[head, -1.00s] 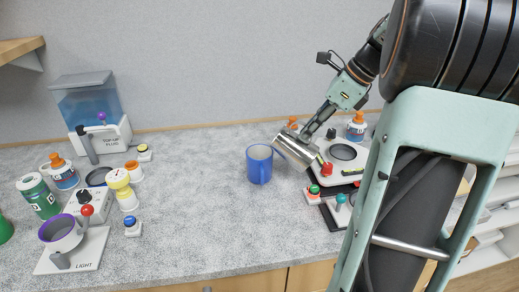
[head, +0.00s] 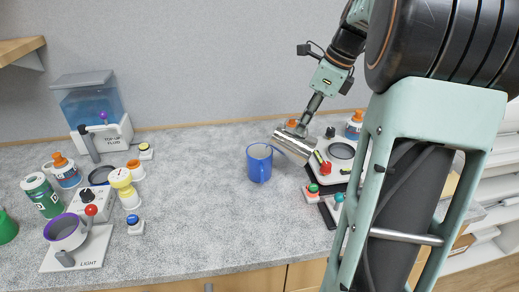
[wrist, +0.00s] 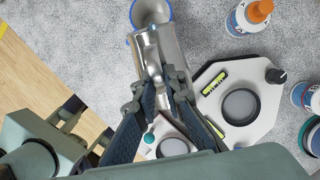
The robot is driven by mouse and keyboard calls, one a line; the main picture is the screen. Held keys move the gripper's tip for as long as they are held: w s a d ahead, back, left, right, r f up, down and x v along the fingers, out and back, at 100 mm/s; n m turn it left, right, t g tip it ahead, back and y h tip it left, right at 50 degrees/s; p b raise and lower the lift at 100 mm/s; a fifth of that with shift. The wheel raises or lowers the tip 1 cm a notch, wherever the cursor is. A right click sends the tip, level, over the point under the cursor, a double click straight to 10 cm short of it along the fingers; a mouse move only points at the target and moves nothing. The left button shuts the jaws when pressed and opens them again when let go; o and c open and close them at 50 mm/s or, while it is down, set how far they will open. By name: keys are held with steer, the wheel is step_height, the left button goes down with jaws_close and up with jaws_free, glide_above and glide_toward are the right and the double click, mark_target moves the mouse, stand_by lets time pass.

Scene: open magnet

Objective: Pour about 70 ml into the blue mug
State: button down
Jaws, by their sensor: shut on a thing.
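The blue mug (head: 259,170) stands upright on the grey speckled counter, right of its middle in the head view. My gripper (head: 300,131) is shut on a shiny metal vessel (head: 294,146). The vessel is tipped well over on its side, its left end close above the right side of the mug's rim. In the wrist view my gripper (wrist: 166,88) holds the vessel (wrist: 170,48), and its far end overlaps the mug's blue rim (wrist: 131,14). I cannot see any liquid stream or the level in the mug.
A white device with a round dark plate (head: 342,150) stands just right of the vessel. A fluid dispenser (head: 92,110) and bottles stand at left.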

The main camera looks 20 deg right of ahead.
mark_target(292, 117)
steer(key=shift+w+a+r+g+h+p, duration=0.4)
steer(key=shift+w+a+p, duration=0.15)
steer(key=shift+p, duration=0.75)
steer(key=shift+w+a+r+g+h+p, duration=0.35)
steer(key=shift+w+a+p, duration=0.2)
steer(key=shift+p, duration=0.7)
stand_by(0.5)
steer(key=shift+s, duration=0.1)
steer(key=s+d+f+t+y+b, duration=0.2)
steer(key=d+b, duration=0.1)
steer(key=b, duration=0.3)
steer(key=shift+s+f+b, duration=0.4)
steer(key=shift+s+d+f+t+y, duration=0.1)
steer(key=shift+t+y, duration=0.15)
steer(key=shift+t, duration=0.1)
steer(key=shift+s+d+f+t+y+b, duration=0.2)
steer(key=shift+f+t+y+b, duration=0.1)
steer(key=shift+f+b, duration=0.1)
steer(key=shift+s+d+f+t+y+b, duration=0.15)
steer(key=shift+d+f+t+y+b, duration=0.05)
steer(key=shift+f+y+b, duration=0.15)
steer(key=shift+r, duration=0.1)
steer(key=shift+s+d+t+y, duration=0.1)
steer(key=shift+d+t+y, duration=0.05)
steer(key=shift+t+y, duration=0.25)
